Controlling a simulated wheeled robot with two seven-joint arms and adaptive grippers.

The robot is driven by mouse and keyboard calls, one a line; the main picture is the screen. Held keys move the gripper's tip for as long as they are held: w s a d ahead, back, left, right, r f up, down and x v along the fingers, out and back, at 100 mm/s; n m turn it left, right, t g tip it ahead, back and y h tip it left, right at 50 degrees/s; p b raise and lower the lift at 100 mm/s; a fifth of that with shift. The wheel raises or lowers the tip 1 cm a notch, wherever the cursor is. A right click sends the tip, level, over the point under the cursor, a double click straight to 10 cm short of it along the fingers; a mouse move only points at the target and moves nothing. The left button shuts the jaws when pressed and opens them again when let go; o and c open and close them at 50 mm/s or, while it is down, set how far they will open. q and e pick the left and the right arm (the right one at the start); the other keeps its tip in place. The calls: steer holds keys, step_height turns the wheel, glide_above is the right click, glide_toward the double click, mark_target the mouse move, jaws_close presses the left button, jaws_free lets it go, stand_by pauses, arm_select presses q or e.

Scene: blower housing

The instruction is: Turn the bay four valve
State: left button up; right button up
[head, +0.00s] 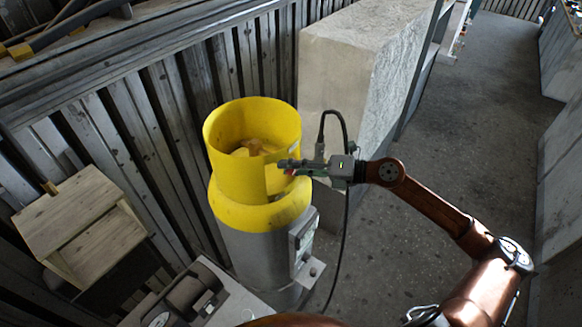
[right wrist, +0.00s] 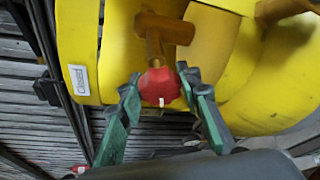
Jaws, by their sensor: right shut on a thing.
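A grey gas cylinder (head: 262,250) with a yellow shroud (head: 262,212) stands upright in the middle of the head view. A brass valve body (head: 254,147) shows inside the shroud. In the right wrist view, a red valve handwheel (right wrist: 159,86) with a small white mark sits on the end of the brass stem (right wrist: 162,35). My right gripper (right wrist: 160,92) is shut on the red handwheel, one green-and-grey finger on each side. In the head view the right gripper (head: 289,168) reaches the shroud's opening from the right. My left gripper is not in view.
A concrete block (head: 365,65) stands right behind the cylinder. Slatted metal wall (head: 175,100) runs behind and left. A wooden box (head: 82,225) is at left. A black cable hangs by my right wrist. The floor (head: 470,120) at right is open.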

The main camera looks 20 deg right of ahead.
steer(key=o, duration=1.2)
steer(key=shift+c, duration=0.2)
steer(key=v, duration=1.2)
